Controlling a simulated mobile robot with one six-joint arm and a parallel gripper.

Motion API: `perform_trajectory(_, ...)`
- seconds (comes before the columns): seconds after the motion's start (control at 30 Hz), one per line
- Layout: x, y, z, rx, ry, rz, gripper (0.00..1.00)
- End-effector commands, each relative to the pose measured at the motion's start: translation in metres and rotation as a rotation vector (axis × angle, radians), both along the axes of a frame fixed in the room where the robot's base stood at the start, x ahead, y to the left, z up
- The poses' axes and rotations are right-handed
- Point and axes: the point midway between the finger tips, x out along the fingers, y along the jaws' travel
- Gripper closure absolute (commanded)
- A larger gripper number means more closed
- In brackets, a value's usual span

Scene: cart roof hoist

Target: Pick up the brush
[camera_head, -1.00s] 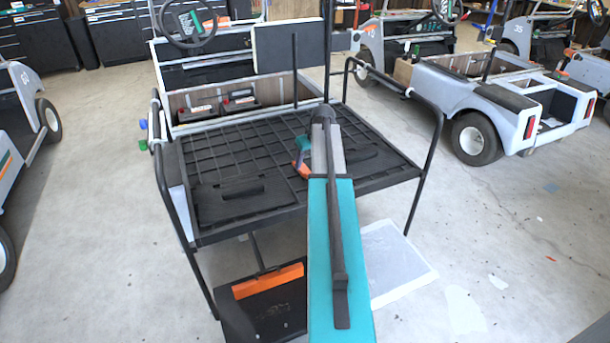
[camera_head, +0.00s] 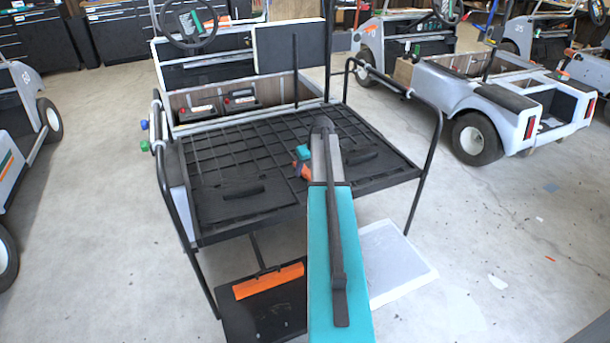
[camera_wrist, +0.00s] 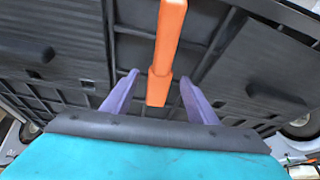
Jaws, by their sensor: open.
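The orange handle, apparently the brush's (camera_wrist: 168,40), runs from the top edge of the wrist view down between the fingers of my gripper (camera_wrist: 158,78). My two purple fingers are open, one on each side of it, with a gap on both sides. Any bristles are out of view. Whether the handle is at fingertip depth I cannot tell. In the head view my teal arm reaches over the black ribbed deck (camera_head: 240,150) of a cart. A small orange and teal patch shows beside it; I cannot tell whether it is brush or gripper.
Black side rails (camera_head: 437,140) rise at both sides of the deck. A vertical post (camera_head: 328,50) stands behind it. An orange bar (camera_head: 268,281) sits on a black plate below the deck. Another cart (camera_head: 480,95) stands at right; open floor lies between.

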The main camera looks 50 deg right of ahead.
Motion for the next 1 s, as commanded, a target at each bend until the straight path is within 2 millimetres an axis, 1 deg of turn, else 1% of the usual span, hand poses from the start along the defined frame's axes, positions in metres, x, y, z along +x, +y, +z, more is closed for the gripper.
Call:
perform_trajectory(0.1,0.0045,-0.0015,-0.0097,0.000,0.001,0.000,0.47)
perform_trajectory(0.2,0.0056,-0.0018,-0.0134,0.000,0.000,0.000,0.47)
perform_trajectory(0.77,0.0051,-0.0023,-0.0143,-0.001,0.000,-0.001,0.47)
perform_trajectory(0.87,0.0051,-0.0024,-0.0142,-0.001,0.000,-0.001,0.62)
perform_trajectory(1.0,0.0049,-0.0024,-0.0142,-0.001,0.000,-0.001,0.86)
